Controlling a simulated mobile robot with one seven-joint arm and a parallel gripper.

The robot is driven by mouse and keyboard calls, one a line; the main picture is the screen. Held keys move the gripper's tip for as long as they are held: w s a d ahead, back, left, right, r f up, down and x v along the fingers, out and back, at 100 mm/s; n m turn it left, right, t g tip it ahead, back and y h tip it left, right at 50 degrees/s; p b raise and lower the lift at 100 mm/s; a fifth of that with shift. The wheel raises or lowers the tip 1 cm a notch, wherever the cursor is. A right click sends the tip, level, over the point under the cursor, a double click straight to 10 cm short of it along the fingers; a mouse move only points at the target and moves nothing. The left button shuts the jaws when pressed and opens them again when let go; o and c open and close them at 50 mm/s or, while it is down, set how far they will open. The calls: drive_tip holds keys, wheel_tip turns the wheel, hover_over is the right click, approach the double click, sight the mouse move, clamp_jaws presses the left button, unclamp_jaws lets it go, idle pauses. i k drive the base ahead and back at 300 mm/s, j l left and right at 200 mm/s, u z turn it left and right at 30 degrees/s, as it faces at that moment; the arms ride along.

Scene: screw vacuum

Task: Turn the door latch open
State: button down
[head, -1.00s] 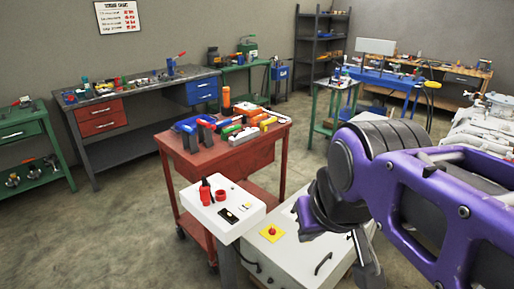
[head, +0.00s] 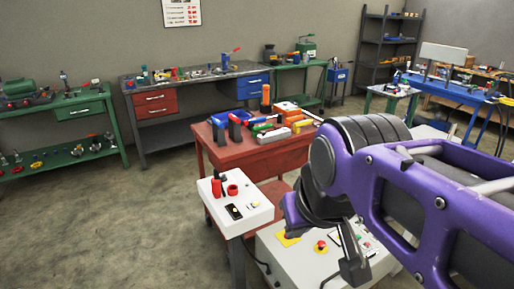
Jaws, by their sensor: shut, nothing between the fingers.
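No door latch can be clearly made out. A low white cabinet (head: 290,262) stands at the bottom middle, partly behind my arm. A thin dark handle (head: 329,281) shows on it near the bottom edge; I cannot tell whether this is the latch. The cabinet also carries a red button (head: 320,246) and a yellow plate (head: 287,239). My gripper (head: 355,270) is dark grey, points down, and appears in front of the cabinet, right of the handle. It is shut and empty.
A white control box (head: 238,207) on a post stands left of the cabinet. Behind it is a red cart (head: 258,157) loaded with tools. Green (head: 70,108) and grey (head: 195,75) benches line the back wall. The floor at left is clear.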

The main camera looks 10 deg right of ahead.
sight(375, 250)
drive_tip(key=l+u, duration=0.4)
drive_tip(key=l, duration=0.4)
drive_tip(key=l+u, duration=0.2)
drive_tip(key=l, duration=1.7)
drive_tip(key=i+l, duration=0.15)
drive_tip(key=l, duration=0.85)
